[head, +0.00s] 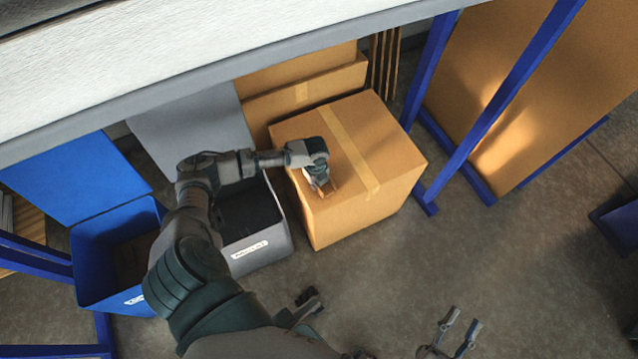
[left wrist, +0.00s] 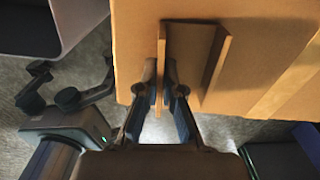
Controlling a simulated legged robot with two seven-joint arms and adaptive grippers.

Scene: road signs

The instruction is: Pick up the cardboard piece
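The cardboard piece (left wrist: 161,75) is a small brown folded piece with thin walls, on top of a large taped cardboard box (head: 345,165). In the left wrist view, one thin wall stands edge-on between the two fingers of my left gripper (left wrist: 161,72), and they look pressed against both sides. In the head view, my left gripper (head: 321,182) points down onto the box top, and its wrist hides most of the piece (head: 331,188). My right gripper (head: 462,322) is low in the head view, its two fingers apart and empty, above the floor.
A grey bin (head: 262,250) and a blue bin (head: 92,278) stand left of the box. More cardboard boxes (head: 300,90) are behind it. A blue frame (head: 484,122) stands close on the right. A white surface (head: 200,60) overhangs the back. The floor in front is clear.

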